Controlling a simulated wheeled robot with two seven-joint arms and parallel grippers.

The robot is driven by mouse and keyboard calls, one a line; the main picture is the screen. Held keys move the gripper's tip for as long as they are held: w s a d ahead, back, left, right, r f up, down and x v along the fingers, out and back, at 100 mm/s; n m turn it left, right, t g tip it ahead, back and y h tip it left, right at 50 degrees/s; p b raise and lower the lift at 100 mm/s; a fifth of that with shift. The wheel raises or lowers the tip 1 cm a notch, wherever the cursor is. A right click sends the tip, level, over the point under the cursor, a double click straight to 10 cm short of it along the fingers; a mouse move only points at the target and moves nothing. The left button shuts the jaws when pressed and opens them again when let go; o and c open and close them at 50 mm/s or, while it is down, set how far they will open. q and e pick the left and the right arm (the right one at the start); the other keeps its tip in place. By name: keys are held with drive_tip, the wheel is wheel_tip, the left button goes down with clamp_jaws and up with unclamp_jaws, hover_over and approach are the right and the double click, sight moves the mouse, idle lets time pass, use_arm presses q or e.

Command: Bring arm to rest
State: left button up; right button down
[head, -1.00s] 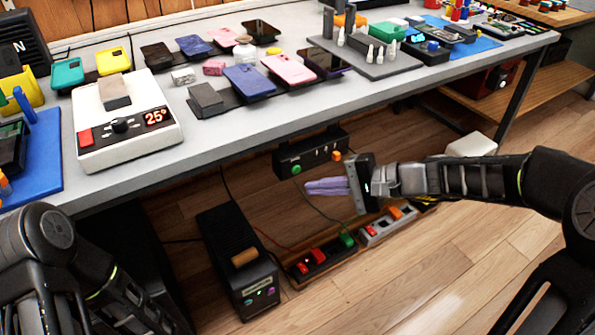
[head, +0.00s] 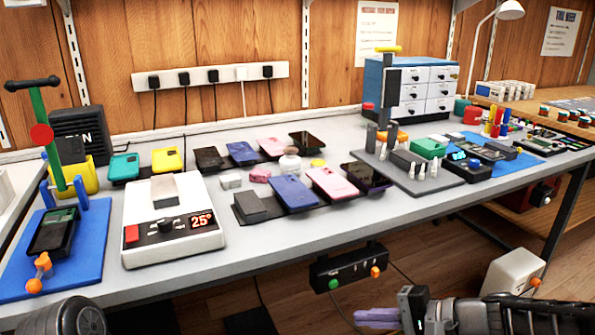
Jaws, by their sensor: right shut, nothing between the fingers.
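My right gripper (head: 386,317) comes in from the right at the bottom of the head view. Its pale purple fingers are shut with nothing between them. It is in front of the bench (head: 330,228), below the level of its top and apart from it. My right arm stretches from it to the lower right corner. Of my left arm, only a dark rounded part shows at the bottom left. My left gripper is outside the picture.
Several phones, such as a pink one (head: 331,182), lie mid-bench. A white heating plate (head: 170,240) reads 25°. A black box (head: 346,268) hangs under the front edge, near my right gripper. A white box (head: 513,270) stands at lower right.

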drive_tip(key=s+d+f+n+g+h, duration=0.1)
drive_tip(key=s+d+f+h, duration=0.15)
drive_tip(key=f, duration=0.55)
drive_tip(key=s+d+f+h, duration=0.1)
drive_tip(key=f+h, duration=0.2)
drive_tip(key=f, duration=0.5)
drive_tip(key=s+d+f+n+g+h, duration=0.1)
drive_tip(key=d+f+h, duration=0.15)
drive_tip(key=f, duration=0.65)
drive_tip(key=s+a+f+n+g+y, duration=0.1)
drive_tip(key=s+a+f+n+g, duration=0.3)
drive_tip(key=s+a+f, duration=0.9)
use_arm(q)
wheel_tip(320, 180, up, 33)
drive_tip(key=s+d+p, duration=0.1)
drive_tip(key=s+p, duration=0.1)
drive_tip(key=p, duration=3)
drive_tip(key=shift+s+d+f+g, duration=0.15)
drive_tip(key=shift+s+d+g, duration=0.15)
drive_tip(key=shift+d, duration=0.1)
use_arm(e)
drive_tip(key=s+r+n, duration=0.1)
drive_tip(key=s+r, duration=0.1)
drive_tip(key=r, duration=1.5)
drive_tip(key=s+a+r+n, duration=0.1)
drive_tip(key=s+r, duration=0.1)
drive_tip(key=r, duration=1.4)
drive_tip(key=shift+a+r, duration=0.3)
drive_tip(key=shift+r, duration=0.05)
